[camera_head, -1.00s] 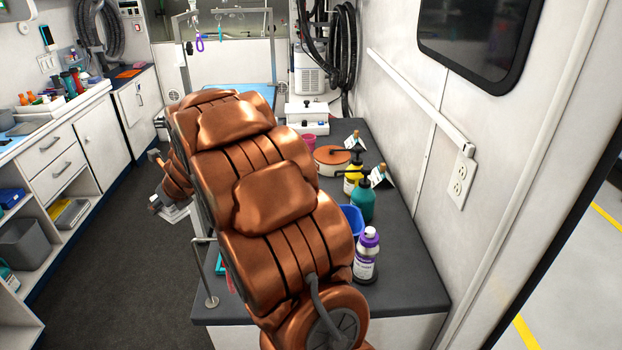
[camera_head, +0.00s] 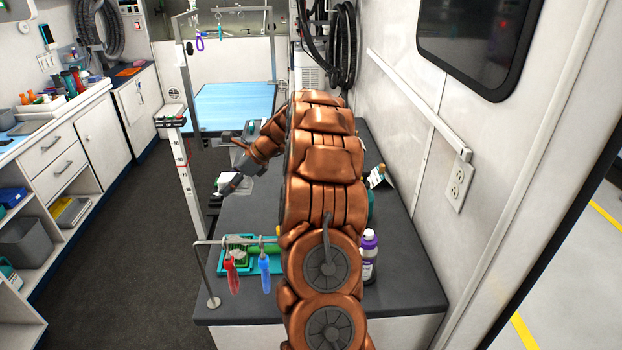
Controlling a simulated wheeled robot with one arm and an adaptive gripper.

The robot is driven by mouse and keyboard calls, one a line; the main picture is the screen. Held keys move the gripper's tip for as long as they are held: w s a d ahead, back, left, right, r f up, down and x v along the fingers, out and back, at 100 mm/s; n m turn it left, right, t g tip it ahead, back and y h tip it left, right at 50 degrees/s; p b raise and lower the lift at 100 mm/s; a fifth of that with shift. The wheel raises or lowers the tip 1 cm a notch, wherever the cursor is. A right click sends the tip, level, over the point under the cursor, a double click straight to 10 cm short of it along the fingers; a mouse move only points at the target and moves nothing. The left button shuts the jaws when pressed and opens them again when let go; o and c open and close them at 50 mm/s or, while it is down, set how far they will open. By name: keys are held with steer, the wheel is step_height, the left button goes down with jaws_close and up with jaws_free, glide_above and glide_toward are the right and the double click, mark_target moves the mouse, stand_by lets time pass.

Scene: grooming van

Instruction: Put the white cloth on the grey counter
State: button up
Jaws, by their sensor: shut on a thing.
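My gripper (camera_head: 231,186) is at the left side of the grey counter (camera_head: 405,275), at the end of my bent arm. It is shut on the white cloth (camera_head: 240,181), which shows as a small pale patch around the fingers. The cloth is by the counter's far left edge; I cannot tell whether it touches the top. My arm hides the middle of the counter.
A purple-capped bottle (camera_head: 369,255) stands on the counter right of my arm. A green tray (camera_head: 230,265) lies at the near left, behind a rail with hanging red (camera_head: 231,275) and blue (camera_head: 265,272) tools. A blue grooming table (camera_head: 235,105) stands beyond.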

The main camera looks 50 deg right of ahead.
steer(key=shift+s+d+f, duration=0.15)
steer(key=shift+s, duration=0.25)
steer(key=shift+s+f, duration=0.1)
steer(key=shift+f, duration=0.2)
steer(key=p, duration=0.2)
glide_toward(229, 218)
steer(key=shift+x, duration=2.7)
steer(key=shift+f, duration=0.15)
steer(key=o, duration=1.2)
steer(key=shift+o, duration=0.2)
steer(key=b+v, duration=0.2)
steer(key=v, duration=1)
